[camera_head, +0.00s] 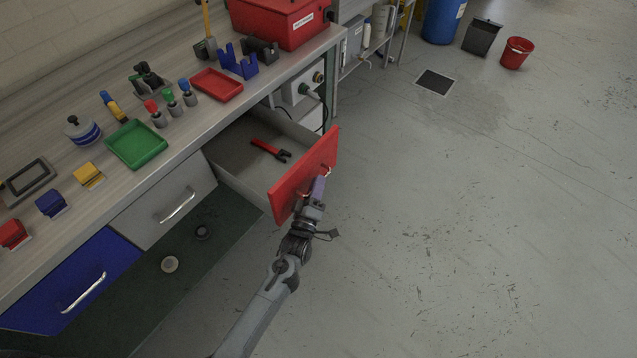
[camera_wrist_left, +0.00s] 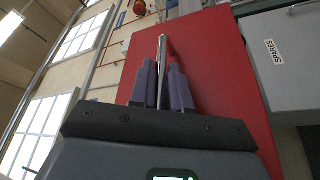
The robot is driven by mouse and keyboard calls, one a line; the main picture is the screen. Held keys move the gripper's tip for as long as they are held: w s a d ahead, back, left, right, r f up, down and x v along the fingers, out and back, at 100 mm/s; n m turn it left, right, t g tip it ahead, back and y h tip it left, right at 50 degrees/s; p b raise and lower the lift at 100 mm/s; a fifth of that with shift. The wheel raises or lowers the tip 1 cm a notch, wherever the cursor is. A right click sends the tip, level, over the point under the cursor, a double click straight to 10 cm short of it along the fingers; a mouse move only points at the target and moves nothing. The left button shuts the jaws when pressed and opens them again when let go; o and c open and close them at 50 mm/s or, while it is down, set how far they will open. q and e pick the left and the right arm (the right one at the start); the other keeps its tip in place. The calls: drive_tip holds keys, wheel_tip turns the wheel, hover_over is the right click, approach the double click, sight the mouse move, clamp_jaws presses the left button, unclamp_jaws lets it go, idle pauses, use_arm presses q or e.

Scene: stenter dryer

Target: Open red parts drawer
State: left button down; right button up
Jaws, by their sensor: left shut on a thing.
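The red parts drawer (camera_head: 303,178) stands pulled out from under the bench in the head view, its grey inside showing. A red wrench-like tool (camera_head: 269,150) lies in it. My left gripper (camera_head: 318,183) is at the outer side of the red front, shut on the drawer's handle (camera_head: 325,171). In the left wrist view the red front (camera_wrist_left: 215,70) fills the middle, and the purple fingers of the left gripper (camera_wrist_left: 163,85) close around the metal handle (camera_wrist_left: 162,55). My right gripper is not in view.
A grey drawer (camera_head: 165,202) and a blue drawer (camera_head: 75,280) are shut to the left. The bench top holds a green tray (camera_head: 136,145), a red tray (camera_head: 216,85) and a red box (camera_head: 280,20). The floor right of the open drawer is clear.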

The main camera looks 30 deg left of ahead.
use_arm(q)
drive_tip(key=shift+a, duration=0.1)
drive_tip(key=c, duration=1.4)
unclamp_jaws()
drive_tip(key=shift+c, duration=0.2)
drive_tip(key=shift+s+f, duration=0.1)
drive_tip(key=shift+s, duration=0.4)
drive_tip(key=p+v, duration=0.2)
drive_tip(key=v, duration=0.7)
drive_tip(key=shift+s+d, duration=0.2)
drive_tip(key=shift+s, duration=0.15)
drive_tip(key=shift+s+f, duration=0.1)
drive_tip(key=shift+f, duration=0.05)
